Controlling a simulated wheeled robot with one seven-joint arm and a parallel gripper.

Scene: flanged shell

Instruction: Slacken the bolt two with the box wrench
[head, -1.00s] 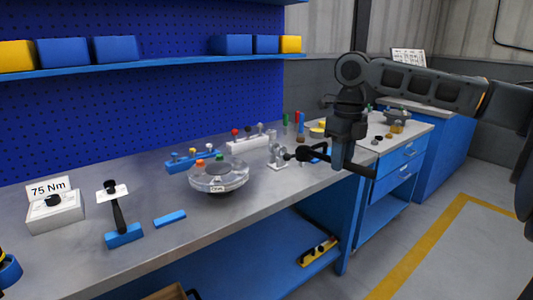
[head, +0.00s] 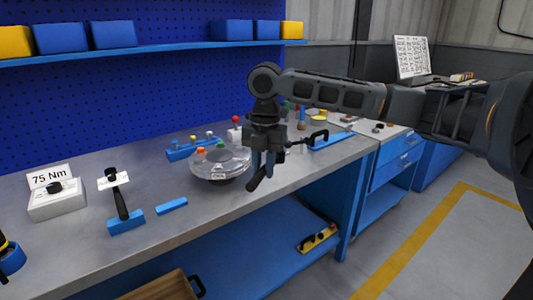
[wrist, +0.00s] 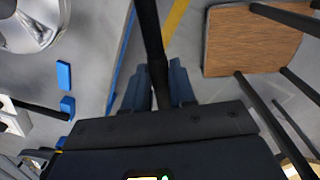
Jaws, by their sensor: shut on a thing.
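The flanged shell (head: 232,164) is a round, shiny metal piece on the bench, with an orange cap (head: 201,151) and a green cap (head: 221,145) on top. I cannot tell which bolt is bolt two. My gripper (head: 262,168) is just right of the shell, above the bench's front edge. It is shut on a dark bar-like tool, taken as the box wrench (head: 256,183), whose shaft runs up the wrist view (wrist: 149,35) between my blue-grey fingers (wrist: 158,88). The wrench's working end is not clear. Part of the shell shows top left in the wrist view (wrist: 35,25).
A box with a "75 Nm" sign (head: 55,205) and a dark tool on a blue stand (head: 125,222) are at left. A blue block (head: 171,205) lies before the shell. A rack of coloured-topped pieces (head: 190,150) stands behind.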

